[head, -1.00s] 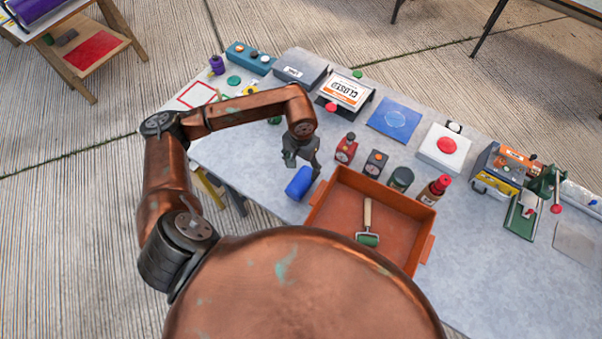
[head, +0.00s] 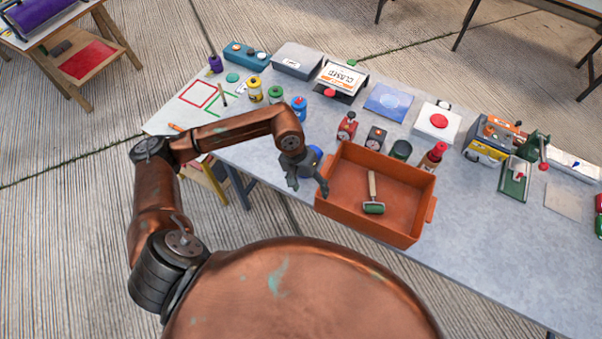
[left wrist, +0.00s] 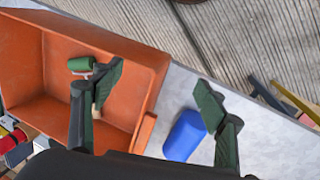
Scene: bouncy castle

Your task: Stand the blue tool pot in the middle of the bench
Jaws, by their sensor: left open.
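The blue tool pot (head: 316,151) is mostly hidden behind my left gripper in the head view, beside the left wall of the orange tray. In the left wrist view the blue pot (left wrist: 185,135) looks like a smooth cylinder lying on its side on the grey bench (head: 250,153). My left gripper (head: 308,187) is open and empty, with its fingers spread over the pot's area. In the left wrist view the gripper (left wrist: 160,88) has one finger over the tray's side and the other close to the pot. Contact cannot be told. My right gripper is not in view.
The orange tray (head: 418,180) holds a green roller (head: 373,207) and stands right of the pot. Several small jars and bottles, including a red-capped bottle (head: 433,157), stand behind it. Paint pots and a sign (head: 343,78) line the back. The bench's near edge is close.

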